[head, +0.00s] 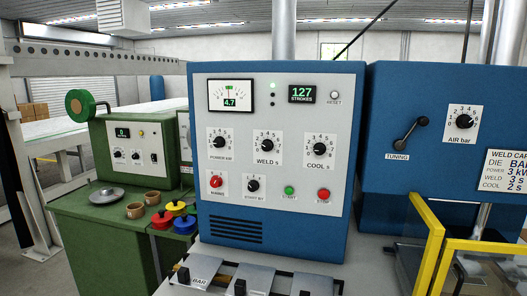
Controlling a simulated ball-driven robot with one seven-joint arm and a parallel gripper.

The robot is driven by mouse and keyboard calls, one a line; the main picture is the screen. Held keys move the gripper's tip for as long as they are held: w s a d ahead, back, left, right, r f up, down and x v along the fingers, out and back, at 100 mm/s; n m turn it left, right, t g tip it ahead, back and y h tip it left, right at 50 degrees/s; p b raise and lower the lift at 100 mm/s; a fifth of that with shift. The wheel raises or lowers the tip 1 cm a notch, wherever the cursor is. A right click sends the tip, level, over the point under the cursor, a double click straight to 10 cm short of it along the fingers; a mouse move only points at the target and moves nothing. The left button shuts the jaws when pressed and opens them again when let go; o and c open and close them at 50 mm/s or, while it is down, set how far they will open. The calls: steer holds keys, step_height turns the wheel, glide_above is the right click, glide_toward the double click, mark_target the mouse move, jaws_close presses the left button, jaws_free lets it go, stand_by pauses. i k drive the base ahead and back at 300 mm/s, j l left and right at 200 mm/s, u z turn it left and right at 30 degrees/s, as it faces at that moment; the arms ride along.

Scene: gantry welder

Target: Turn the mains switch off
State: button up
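The mains switch (215,181) is a small red rotary knob on a white plate, in the lower left of the grey front panel (340,205) of a blue cabinet. The word MAINS is printed under it. Its pointer angle is too small to read surely. A black knob (253,185) sits just right of it, then a green start button (289,190) and a red stop button (323,194). A green lamp (272,85) looks lit and the strokes display (302,93) reads 127. My gripper is not in view.
A work surface with metal plates (245,277) and black knobs lies below the panel. A green bench (110,225) with red, yellow and blue pots stands left. A yellow-framed clear guard (430,245) and a blue box with a tuning crank (408,135) stand right.

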mark_target(216, 182)
steer(key=z, duration=0.25)
steer(key=i+j+z, duration=0.45)
steer(key=j+z, duration=0.2)
steer(key=i+j+z, duration=0.15)
steer(key=j+z, duration=0.15)
steer(key=i+j, duration=0.1)
steer(key=j, duration=0.3)
steer(key=i+j, duration=0.1)
steer(key=j, duration=0.3)
steer(key=i+j+z, duration=0.1)
steer(key=j, duration=0.3)
steer(key=i+j, duration=0.15)
steer(key=j, duration=0.25)
steer(key=i+j, duration=0.1)
steer(key=j, duration=0.3)
steer(key=z, duration=0.05)
